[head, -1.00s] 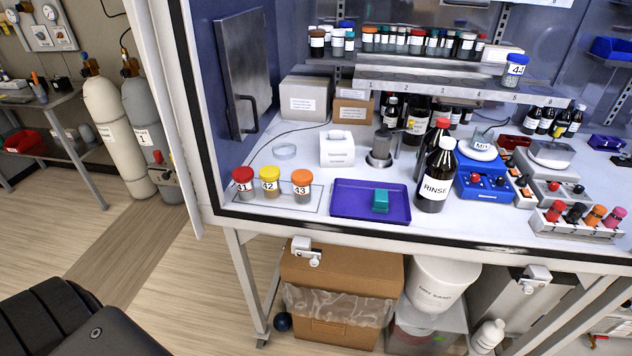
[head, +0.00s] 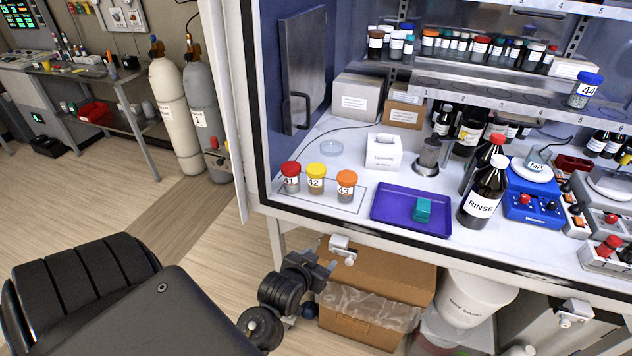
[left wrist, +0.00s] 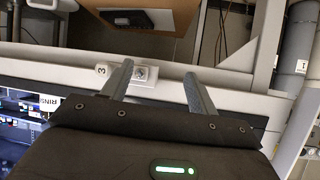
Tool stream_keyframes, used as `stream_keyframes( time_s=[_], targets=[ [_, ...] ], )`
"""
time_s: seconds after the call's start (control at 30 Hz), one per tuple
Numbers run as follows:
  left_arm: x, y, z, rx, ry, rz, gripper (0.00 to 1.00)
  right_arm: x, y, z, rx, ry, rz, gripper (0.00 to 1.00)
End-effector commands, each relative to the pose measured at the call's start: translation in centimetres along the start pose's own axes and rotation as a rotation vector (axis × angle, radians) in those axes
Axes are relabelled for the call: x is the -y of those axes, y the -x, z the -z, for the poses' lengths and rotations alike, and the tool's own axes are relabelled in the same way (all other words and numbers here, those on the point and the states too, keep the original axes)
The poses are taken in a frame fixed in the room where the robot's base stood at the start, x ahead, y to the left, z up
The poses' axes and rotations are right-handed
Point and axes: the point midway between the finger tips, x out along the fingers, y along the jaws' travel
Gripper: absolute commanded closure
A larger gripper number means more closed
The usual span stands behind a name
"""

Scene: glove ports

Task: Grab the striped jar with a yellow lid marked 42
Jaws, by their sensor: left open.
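The jar with a yellow lid marked 42 (head: 316,181) stands upright on the white bench near its front left corner. It is between a red-lidded jar marked 41 (head: 291,178) and an orange-lidded jar marked 43 (head: 346,185). Its body looks yellowish, with stripes too small to make out clearly. My left gripper (head: 322,268) is below the bench's front edge, under the jars and apart from them. In the left wrist view its two fingers (left wrist: 159,76) are spread, with nothing between them. My right gripper is not in view.
A purple tray (head: 385,219) with a teal block lies right of the jars, then a RINSE bottle (head: 482,197). A white latch (head: 342,249) sticks out from the bench's front near my gripper. A cardboard box (head: 395,277) stands below. Bench space behind the jars is fairly clear.

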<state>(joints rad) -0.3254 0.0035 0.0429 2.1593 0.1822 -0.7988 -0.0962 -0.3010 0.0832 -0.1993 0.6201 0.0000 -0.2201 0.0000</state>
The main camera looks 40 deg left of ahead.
Motion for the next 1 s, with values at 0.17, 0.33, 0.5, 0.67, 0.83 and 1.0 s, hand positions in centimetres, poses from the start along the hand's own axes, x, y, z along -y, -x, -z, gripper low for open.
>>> stream_keyframes(
  time_s=[0.17, 0.33, 0.5, 0.67, 0.83, 1.0],
  targets=[
    [4.1, 0.9, 8.5, -0.271, 0.083, 0.127, 0.41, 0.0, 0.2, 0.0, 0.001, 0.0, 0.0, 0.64],
    [6.8, 0.7, 11.9, -0.434, 0.12, 0.231, 0.41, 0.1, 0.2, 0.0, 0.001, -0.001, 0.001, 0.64],
    [8.3, 0.8, 13.5, -0.517, 0.135, 0.291, 0.41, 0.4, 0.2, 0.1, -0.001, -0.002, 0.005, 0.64],
    [8.6, 0.6, 13.9, -0.527, 0.135, 0.297, 0.41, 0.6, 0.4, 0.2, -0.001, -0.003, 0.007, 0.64],
    [9.3, -1.4, 15.2, -0.526, 0.134, 0.298, 0.41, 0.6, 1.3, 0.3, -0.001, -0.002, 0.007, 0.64],
    [10.0, -3.2, 16.2, -0.526, 0.135, 0.296, 0.41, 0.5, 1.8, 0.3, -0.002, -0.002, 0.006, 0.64]
  ],
)
